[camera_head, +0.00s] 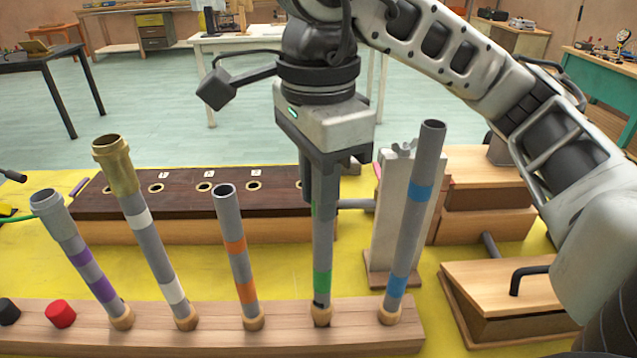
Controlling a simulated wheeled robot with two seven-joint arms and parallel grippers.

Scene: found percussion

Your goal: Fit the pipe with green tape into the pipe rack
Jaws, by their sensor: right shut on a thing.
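The grey pipe with green tape (322,250) stands nearly upright at the front wooden base (370,338). Its lower end is at a round wooden collar; a thin dark gap shows there, and I cannot tell whether it is still seated. My right gripper (319,195) points down from above and is shut on the pipe's upper part, hiding its top end. Behind it stands a long box with a dark top (230,198) and a row of round, labelled holes, which looks like the pipe rack. The gripper hides part of its right end. My left gripper is not in view.
Pipes with purple (83,257), white (156,255), orange (236,262) and blue tape (411,230) lean in the front base. A pale upright stand (391,205) is right of my gripper. Wooden boxes (485,205) and a handled block (510,290) lie farther right.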

